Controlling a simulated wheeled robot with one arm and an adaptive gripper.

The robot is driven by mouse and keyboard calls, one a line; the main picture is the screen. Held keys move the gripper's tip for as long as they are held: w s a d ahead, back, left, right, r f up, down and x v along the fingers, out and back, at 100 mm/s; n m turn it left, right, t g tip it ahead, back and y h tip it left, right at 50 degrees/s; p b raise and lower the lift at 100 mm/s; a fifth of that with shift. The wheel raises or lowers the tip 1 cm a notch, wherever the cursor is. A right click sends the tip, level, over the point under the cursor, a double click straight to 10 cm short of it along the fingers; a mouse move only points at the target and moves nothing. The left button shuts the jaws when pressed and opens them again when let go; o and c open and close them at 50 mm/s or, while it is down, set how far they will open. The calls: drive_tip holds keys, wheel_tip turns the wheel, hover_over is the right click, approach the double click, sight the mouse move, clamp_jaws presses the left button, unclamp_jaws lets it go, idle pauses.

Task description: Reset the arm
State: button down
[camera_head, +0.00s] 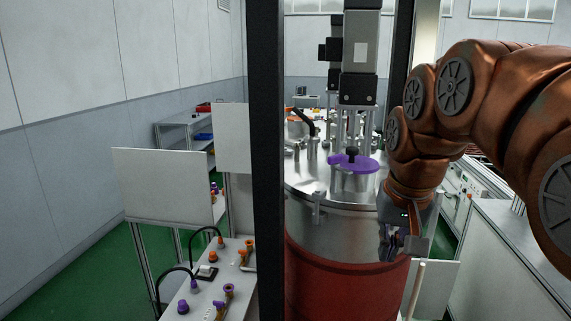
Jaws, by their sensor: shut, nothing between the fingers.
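My arm, in copper-coloured links, comes in from the right side of the head view. My gripper (397,248) hangs from it with the fingers pointing down. It is in front of the right side of a large steel and red drum-shaped vessel (330,225). The fingers are together and I see nothing held between them. I cannot tell whether the gripper touches the vessel wall. The fingertips are small and dark here.
A purple disc with a dark knob (354,163) sits on the vessel's top. A black upright post (267,200) stands left of the vessel. A white bench (205,290) at lower left holds purple and orange fittings. A grey cabinet (505,255) stands at right. Green floor shows at left.

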drive_tip(key=s+f+n+g, duration=0.1)
drive_tip(key=s+f+g, duration=0.3)
drive_tip(key=s+f, duration=1.6)
drive_tip(key=s+d, duration=0.1)
drive_tip(key=s, duration=0.2)
drive_tip(key=shift+s+f+n, duration=0.15)
drive_tip(key=shift+f+n, duration=0.15)
drive_tip(key=shift+n, duration=0.1)
